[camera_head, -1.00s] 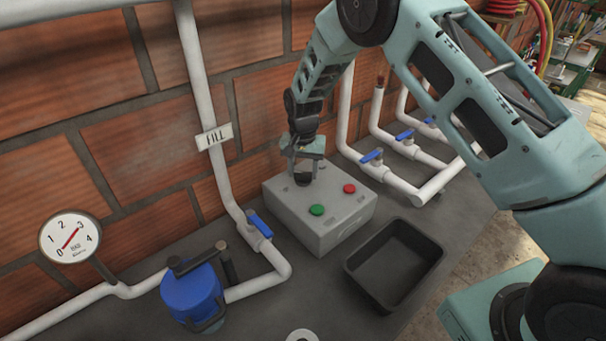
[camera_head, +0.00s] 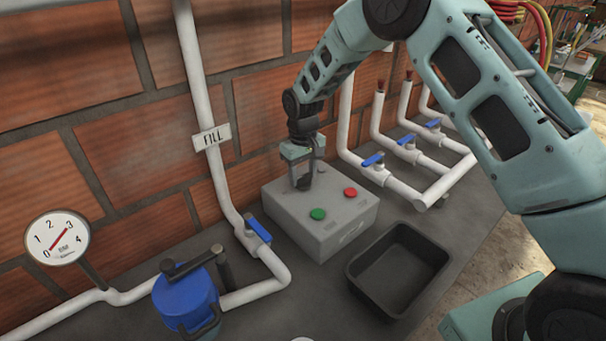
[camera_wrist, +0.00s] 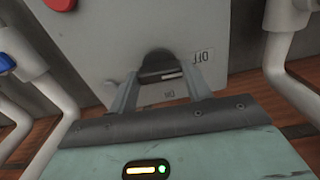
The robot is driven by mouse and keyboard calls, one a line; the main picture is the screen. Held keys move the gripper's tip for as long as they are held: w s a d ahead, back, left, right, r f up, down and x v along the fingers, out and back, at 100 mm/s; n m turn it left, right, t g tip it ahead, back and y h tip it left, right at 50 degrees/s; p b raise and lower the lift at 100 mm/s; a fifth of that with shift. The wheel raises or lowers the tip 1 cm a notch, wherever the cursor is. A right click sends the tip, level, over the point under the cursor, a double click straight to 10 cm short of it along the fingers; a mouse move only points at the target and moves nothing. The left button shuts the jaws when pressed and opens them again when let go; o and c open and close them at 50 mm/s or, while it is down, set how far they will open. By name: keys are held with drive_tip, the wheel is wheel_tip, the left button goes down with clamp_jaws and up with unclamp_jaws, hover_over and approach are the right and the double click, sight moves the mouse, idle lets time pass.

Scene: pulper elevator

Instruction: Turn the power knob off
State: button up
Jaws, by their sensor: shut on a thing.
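The grey control box (camera_head: 335,232) sits on the dark bench against the brick wall. My gripper (camera_head: 303,183) points down onto its top at the back left. In the wrist view, the black power knob (camera_wrist: 160,66) is between the two fingertips of my gripper (camera_wrist: 161,82), which are shut on it. The knob has a white mark on its near side. An OFF label (camera_wrist: 205,56) is beside the knob to the right, and an ON label (camera_wrist: 169,94) is on the near side. The fingers partly hide the knob in the head view.
A green button (camera_head: 318,214) and a red button (camera_head: 351,192) are on the box's top. A black tray (camera_head: 400,270) stands to its right. White pipes with blue valve handles (camera_head: 259,230) flank the box. A blue lidded vessel (camera_head: 186,300) and gauge (camera_head: 58,238) are at left.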

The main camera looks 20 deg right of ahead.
sight(303, 176)
drive_tip(key=shift+r+n, duration=0.1)
drive_tip(key=shift+n, duration=0.4)
drive_tip(key=o, duration=1)
wheel_tip(303, 176, up, 17)
drive_tip(key=b, duration=0.3)
drive_tip(key=shift+r, duration=0.2)
